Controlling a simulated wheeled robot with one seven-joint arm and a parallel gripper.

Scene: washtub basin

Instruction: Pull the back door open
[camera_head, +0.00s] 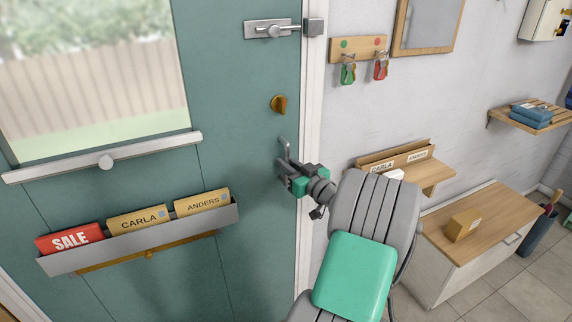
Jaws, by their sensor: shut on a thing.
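The back door (235,75) is teal with a window and fills the left of the view. Its right edge lies against the white frame (309,120), with no gap that I can make out. The grey metal door handle (284,148) is near that edge. My gripper (287,172) is shut on the handle, and its jaws hide the lower part of it. Above are a brass thumb-turn (279,104) and a slide bolt (272,29) beside its keeper (314,27).
A grey letter rack (150,244) with red and tan envelopes sticks out from the door's lower part. Right of the frame are a key rack (358,47), a small shelf (428,174) and a low cabinet (488,240) with a box. Tiled floor (525,297) shows at lower right.

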